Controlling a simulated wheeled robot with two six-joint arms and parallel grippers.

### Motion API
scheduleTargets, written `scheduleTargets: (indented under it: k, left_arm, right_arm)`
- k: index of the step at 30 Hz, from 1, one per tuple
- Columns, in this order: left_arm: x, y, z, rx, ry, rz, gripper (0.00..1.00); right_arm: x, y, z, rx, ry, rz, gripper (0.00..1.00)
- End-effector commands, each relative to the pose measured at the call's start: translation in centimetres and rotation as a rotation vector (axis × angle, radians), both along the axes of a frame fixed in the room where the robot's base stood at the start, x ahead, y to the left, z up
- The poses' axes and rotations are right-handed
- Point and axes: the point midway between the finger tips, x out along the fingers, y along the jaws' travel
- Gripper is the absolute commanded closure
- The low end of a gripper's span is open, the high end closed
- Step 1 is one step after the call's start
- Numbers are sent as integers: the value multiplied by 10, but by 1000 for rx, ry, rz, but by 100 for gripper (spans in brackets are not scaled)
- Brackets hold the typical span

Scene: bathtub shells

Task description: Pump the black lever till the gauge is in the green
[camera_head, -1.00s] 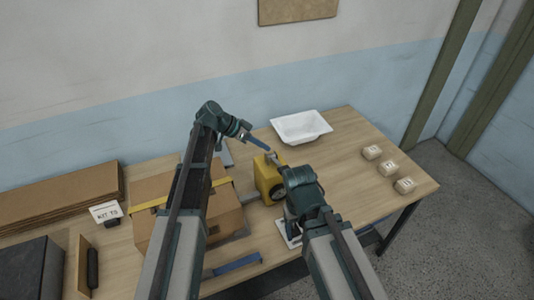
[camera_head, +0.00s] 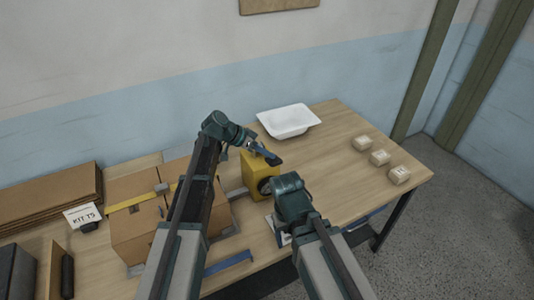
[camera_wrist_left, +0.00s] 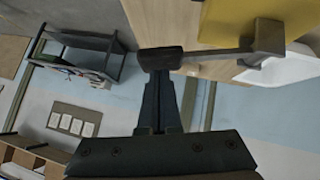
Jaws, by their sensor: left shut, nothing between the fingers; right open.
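The yellow pump box (camera_head: 250,172) stands on the table, with a dark round gauge (camera_head: 265,185) on its side; its reading is too small to make out. The black lever grip (camera_wrist_left: 160,58) sits on a grey arm that runs to the yellow box (camera_wrist_left: 262,12) in the left wrist view. My left gripper (camera_wrist_left: 158,80) is shut and empty, its tips right at the lever grip; I cannot tell whether they touch. It also shows above the box in the head view (camera_head: 270,154). My right gripper (camera_head: 284,232) is open, low in front of the box, its fingers mostly hidden.
A white tray (camera_head: 289,131) stands behind the box. Several small pale blocks (camera_head: 380,158) lie at the right. A taped carton (camera_head: 135,230) stands left, beside my left arm. A blue bar (camera_head: 228,264) lies near the front edge. The table's right middle is clear.

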Motion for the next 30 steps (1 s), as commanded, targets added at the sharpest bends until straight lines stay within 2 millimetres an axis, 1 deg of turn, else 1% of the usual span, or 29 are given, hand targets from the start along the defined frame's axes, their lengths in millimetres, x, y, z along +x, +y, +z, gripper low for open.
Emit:
scheduleTargets:
  k: [7,11,17,21,30]
  left_arm:
    - [0,0,0,0,-1,-1,100]
    - [-3,-1,-3,8,-15,-1,100]
    - [-11,-4,-17,50,-95,-1,100]
    - [-16,-7,-31,96,-179,-2,100]
    - [-20,-10,-55,185,-341,-2,100]
  right_arm:
    - [0,0,0,0,0,0,31]
    - [0,0,-2,0,0,1,31]
    - [0,0,-14,0,0,3,31]
    - [0,0,-26,-1,0,5,31]
    - [0,0,-50,-2,1,11,31]
